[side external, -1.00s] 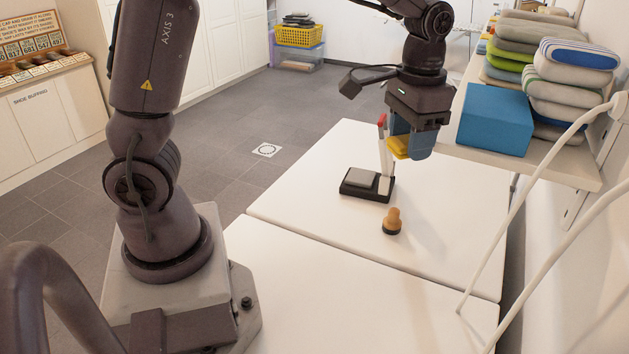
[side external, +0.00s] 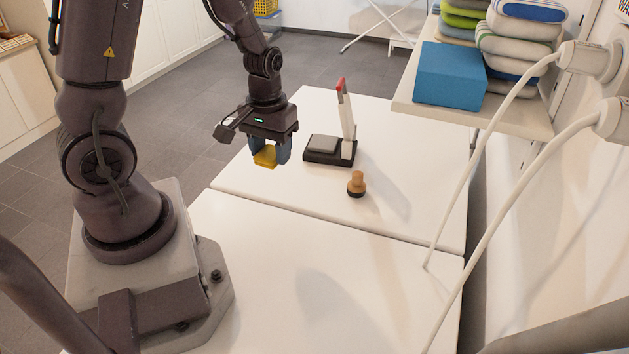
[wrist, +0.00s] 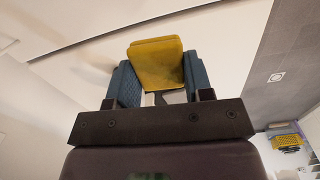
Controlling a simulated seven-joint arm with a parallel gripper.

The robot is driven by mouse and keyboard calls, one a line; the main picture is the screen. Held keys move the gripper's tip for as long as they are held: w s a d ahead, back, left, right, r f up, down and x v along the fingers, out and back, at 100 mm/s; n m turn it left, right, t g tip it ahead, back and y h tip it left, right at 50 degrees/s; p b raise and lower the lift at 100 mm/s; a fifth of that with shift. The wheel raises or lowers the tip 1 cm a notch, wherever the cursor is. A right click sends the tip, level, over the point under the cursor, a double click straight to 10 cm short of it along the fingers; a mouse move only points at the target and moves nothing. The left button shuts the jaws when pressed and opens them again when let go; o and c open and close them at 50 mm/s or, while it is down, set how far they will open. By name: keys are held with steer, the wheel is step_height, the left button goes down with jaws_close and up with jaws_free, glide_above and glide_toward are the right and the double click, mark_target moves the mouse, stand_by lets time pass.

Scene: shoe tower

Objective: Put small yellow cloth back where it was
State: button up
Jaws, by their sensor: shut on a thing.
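The small yellow cloth (side external: 266,157) is folded and held between the blue-grey fingers of my gripper (side external: 270,152). My gripper is shut on it, above the far white table, to the left of the black stand. In the wrist view the yellow cloth (wrist: 158,62) fills the space between the two fingers of my gripper (wrist: 160,80) and sticks out past their tips. The cloth appears clear of the tabletop.
A black stand (side external: 330,151) with a red-tipped upright and a wooden-handled brush (side external: 356,184) are on the far table (side external: 410,205). The near table (side external: 330,290) is clear.

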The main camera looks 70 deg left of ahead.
steer(key=shift+s+a+f+n, duration=0.1)
steer(key=shift+s+f+n, duration=0.35)
steer(key=shift+f, duration=0.2)
steer(key=w+a+f, duration=0.4)
steer(key=w, duration=0.4)
glide_above(315, 181)
step_height(315, 181, down, 5)
steer(key=shift+s+f, duration=0.1)
steer(key=shift+s, duration=0.05)
steer(key=shift+w+f, duration=0.2)
steer(key=shift+f, duration=0.05)
steer(key=shift+w+f, duration=0.1)
steer(key=shift+f, duration=1.45)
steer(key=shift+f, duration=0.1)
steer(key=o, duration=0.9)
